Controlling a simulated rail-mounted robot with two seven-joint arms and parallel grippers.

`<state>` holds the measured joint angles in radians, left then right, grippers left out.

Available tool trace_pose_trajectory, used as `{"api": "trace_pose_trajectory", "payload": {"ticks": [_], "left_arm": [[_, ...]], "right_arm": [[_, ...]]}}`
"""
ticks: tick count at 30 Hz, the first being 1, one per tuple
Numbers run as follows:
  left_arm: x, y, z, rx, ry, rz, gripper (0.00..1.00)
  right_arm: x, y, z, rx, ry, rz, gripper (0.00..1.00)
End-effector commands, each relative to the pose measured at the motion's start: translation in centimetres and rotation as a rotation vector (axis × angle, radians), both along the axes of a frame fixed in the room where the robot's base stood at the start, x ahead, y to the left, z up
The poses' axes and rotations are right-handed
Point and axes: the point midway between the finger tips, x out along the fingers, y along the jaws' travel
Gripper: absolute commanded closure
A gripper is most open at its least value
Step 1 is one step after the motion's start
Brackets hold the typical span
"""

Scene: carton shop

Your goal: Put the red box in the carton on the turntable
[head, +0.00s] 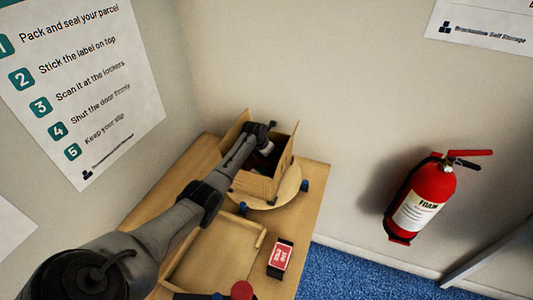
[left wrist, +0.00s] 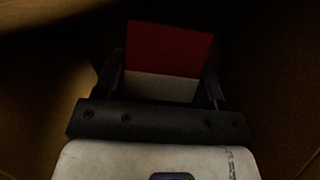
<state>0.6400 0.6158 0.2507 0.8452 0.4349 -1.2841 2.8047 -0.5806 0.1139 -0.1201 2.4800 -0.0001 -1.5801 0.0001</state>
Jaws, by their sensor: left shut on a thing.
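The open carton (head: 257,184) stands on the round wooden turntable (head: 287,190), its flaps up. My left arm reaches over it and the hand goes down inside, so the fingers are mostly hidden in the head view. In the left wrist view my left gripper (left wrist: 164,88) is shut on the red box (left wrist: 168,48), which has a red upper part and a pale lower band. The box is between the two fingers, with dim brown carton walls around. Whether it touches the carton floor cannot be told. My right gripper is not in view.
A small red-and-white labelled item with black ends (head: 280,257) lies on the wooden table (head: 312,215) in front of the turntable. A shallow wooden tray (head: 215,255) is beside it, partly behind my arm. A red round knob (head: 241,290) shows at the bottom edge.

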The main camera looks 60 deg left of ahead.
Motion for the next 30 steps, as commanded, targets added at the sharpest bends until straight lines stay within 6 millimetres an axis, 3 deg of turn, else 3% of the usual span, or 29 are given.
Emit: {"api": "trace_pose_trajectory", "payload": {"ticks": [7,8,15,25,30], "left_arm": [[0.0,0.0,-0.4,0.002,-0.001,-0.001,0.62],[0.0,0.0,-0.5,0.0,0.0,-0.001,0.36],[0.0,0.0,-0.4,0.001,0.0,-0.001,0.13],[0.0,0.1,-0.1,0.003,-0.001,0.0,0.11],[-0.4,0.0,2.1,0.003,-0.001,-0.002,0.11]], "right_arm": [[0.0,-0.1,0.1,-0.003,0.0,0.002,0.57],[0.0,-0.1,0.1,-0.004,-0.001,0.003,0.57],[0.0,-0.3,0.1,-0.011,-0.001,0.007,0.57],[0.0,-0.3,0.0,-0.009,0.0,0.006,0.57],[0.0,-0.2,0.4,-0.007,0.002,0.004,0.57]]}}
